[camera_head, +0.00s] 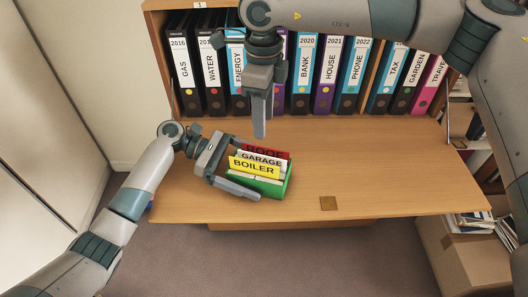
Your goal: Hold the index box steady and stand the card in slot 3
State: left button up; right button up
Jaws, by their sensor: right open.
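The green index box (284,186) stands on the desk board, left of its middle. Tabbed cards stand in it: a red ROOF card (277,152), a white GARAGE card (276,160) and a yellow BOILER card (254,170). The slots are hidden by the cards. My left gripper (246,170) comes in from the left with one finger along the front of the box and the other behind it, shut on the box. My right gripper (259,134) is open, pointing down above the board behind the box, with nothing visible in it. I see no loose card.
A row of labelled binders (328,75) stands along the back. The board right of the box is mostly clear. A cardboard box (467,258) stands below right.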

dwell(0.3)
pick_arm(q)
jog(key=v, duration=1.2)
dwell(0.4)
